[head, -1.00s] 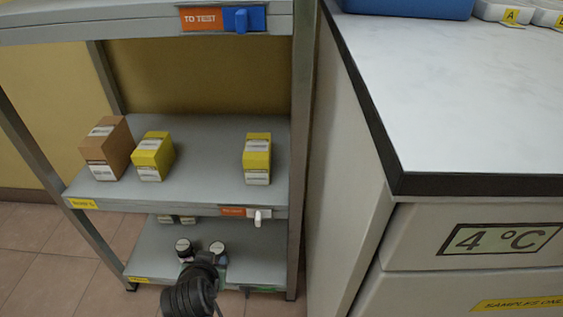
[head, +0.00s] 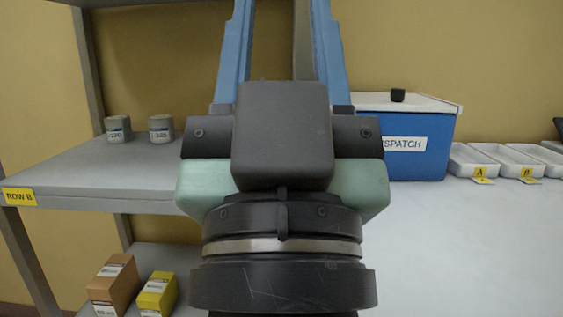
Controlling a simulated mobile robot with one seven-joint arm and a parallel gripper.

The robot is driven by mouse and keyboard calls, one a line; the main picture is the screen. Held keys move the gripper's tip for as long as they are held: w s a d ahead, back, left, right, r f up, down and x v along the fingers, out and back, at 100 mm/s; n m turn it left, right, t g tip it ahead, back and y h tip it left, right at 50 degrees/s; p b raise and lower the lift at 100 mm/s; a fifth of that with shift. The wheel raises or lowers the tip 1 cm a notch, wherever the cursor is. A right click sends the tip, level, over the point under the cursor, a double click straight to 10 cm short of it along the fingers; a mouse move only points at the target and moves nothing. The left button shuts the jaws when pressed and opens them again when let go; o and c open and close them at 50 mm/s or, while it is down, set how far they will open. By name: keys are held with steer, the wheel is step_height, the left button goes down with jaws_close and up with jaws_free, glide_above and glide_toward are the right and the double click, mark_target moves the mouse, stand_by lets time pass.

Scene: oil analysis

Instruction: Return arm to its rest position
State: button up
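My gripper (head: 283,12) is large and close in the middle of the head view, pointing up and away. Its two blue fingers stand well apart with only the wall and a shelf post showing between them. The fingertips are cut off at the top edge. The dark wrist and pale green body below hide part of the shelf and counter. Nothing shows between the visible parts of the fingers.
Two grey jars (head: 160,129) stand on the shelf (head: 70,178) at left. A brown box (head: 114,285) and a yellow box (head: 157,294) sit lower. A blue dispatch box (head: 425,155) and white trays (head: 475,160) line the counter's back. The counter (head: 470,250) in front is clear.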

step_height(320, 180, up, 39)
steer(key=p, duration=3.6)
steer(key=shift+s+p, duration=0.4)
